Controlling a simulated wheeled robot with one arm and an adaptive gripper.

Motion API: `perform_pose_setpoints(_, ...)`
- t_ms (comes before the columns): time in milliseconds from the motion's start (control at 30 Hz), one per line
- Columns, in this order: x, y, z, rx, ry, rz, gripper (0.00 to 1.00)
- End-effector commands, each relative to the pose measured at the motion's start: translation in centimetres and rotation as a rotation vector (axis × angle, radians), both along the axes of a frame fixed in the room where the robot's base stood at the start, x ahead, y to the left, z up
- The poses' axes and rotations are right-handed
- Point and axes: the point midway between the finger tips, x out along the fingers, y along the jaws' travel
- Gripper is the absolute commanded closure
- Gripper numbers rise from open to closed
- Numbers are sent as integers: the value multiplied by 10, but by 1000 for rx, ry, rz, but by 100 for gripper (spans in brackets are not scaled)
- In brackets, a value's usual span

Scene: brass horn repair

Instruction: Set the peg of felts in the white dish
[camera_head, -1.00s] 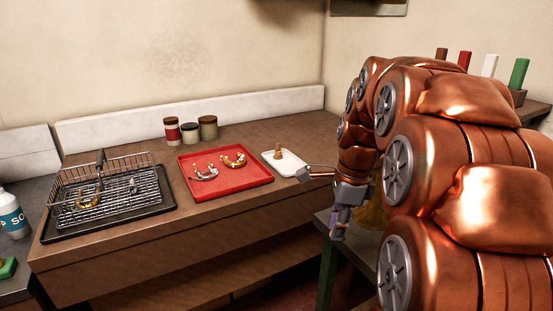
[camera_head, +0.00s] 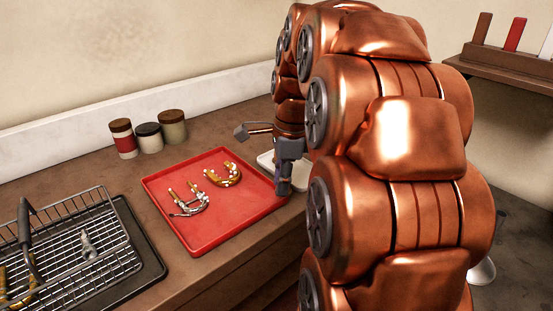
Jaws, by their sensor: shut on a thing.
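The white dish (camera_head: 266,160) lies on the bench just right of the red tray. Its left part and a strip of edge show; my gripper and arm cover the rest. My gripper (camera_head: 284,185) points down in front of the dish as seen from here. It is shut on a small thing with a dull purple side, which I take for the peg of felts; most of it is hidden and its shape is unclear. I cannot tell how high it is above the dish or whether it touches it.
The red tray (camera_head: 222,216) holds a silver and brass horn part (camera_head: 188,203) and a brass one (camera_head: 224,175). Several lidded jars (camera_head: 147,137) stand behind it. A wire basket (camera_head: 78,250) is at left. A rack (camera_head: 510,66) with coloured uprights is at right.

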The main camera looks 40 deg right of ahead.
Motion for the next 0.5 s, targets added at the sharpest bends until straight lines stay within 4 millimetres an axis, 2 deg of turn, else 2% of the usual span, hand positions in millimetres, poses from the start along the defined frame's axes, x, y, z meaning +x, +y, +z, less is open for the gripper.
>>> perform_pose_setpoints(167,11,-13,-1,2,3,1,97)
perform_pose_setpoints(500,41,-52,-5,1,0,1,97)
